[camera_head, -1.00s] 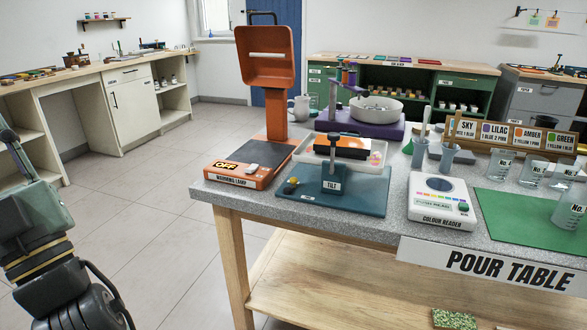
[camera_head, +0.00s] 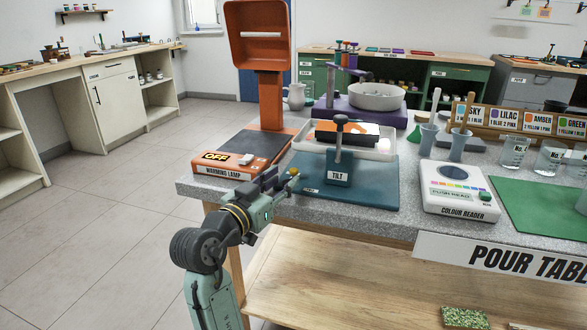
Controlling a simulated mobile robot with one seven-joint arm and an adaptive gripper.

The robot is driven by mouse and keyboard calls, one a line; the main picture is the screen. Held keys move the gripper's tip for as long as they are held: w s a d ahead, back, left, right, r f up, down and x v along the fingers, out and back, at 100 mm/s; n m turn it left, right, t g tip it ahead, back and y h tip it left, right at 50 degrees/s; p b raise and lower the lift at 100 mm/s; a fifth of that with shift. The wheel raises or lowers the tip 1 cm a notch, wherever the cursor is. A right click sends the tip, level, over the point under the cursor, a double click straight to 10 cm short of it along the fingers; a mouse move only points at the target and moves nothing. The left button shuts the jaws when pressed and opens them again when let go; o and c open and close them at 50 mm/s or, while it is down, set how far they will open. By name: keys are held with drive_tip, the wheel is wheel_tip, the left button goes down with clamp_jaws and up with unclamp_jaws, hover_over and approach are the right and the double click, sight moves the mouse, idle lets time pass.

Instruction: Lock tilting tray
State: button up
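The tilting tray (camera_head: 380,152) is white, holds an orange and black block, and rests over a blue base (camera_head: 372,193) on the table. A blue post marked TILT (camera_head: 338,172) with a dark ball-topped lever (camera_head: 340,125) stands at its front and hides part of the tray. A small yellow knob (camera_head: 293,172) sits at the base's left front corner. My gripper (camera_head: 276,186) is at the table's front edge, just left of and by this knob. Whether it touches the knob, and whether its fingers are open, I cannot tell.
An orange warming lamp (camera_head: 203,163) marked OFF stands close on the left. A white colour reader (camera_head: 455,190) is on the right, beside a green mat (camera_head: 530,205). A purple stand with a white bowl (camera_head: 376,95) is behind. Glass beakers (camera_head: 513,152) stand at the right.

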sight(292, 171)
drive_tip(key=x, duration=0.6)
drive_tip(key=shift+w+p, duration=0.1)
drive_tip(key=shift+p, duration=0.25)
clamp_jaws()
